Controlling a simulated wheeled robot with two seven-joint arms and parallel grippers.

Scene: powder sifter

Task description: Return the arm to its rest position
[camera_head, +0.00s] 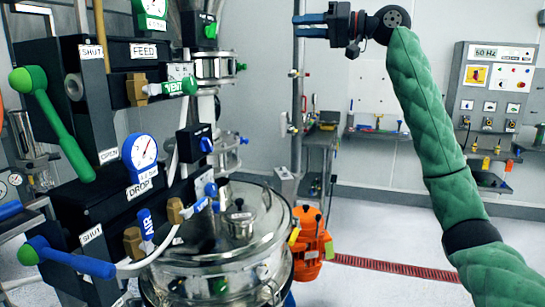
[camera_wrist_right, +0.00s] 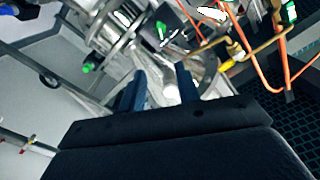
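My right arm, in a green quilted sleeve (camera_head: 432,125), rises from the lower right of the head view and bends left at the top. My right gripper (camera_head: 309,25) points left near the top middle, held high and apart from the machine. Its two blue fingers are spread with nothing between them. In the right wrist view the fingers (camera_wrist_right: 161,90) also stand apart and empty, with machine piping beyond them. My left gripper is not in view.
The sifter's steel vessel (camera_head: 235,235) and a panel with valve handles, such as the green lever (camera_head: 52,125), fill the left. An orange canister (camera_head: 308,240) stands beside the vessel. A control box (camera_head: 493,85) hangs on the right wall. Open floor lies in the middle.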

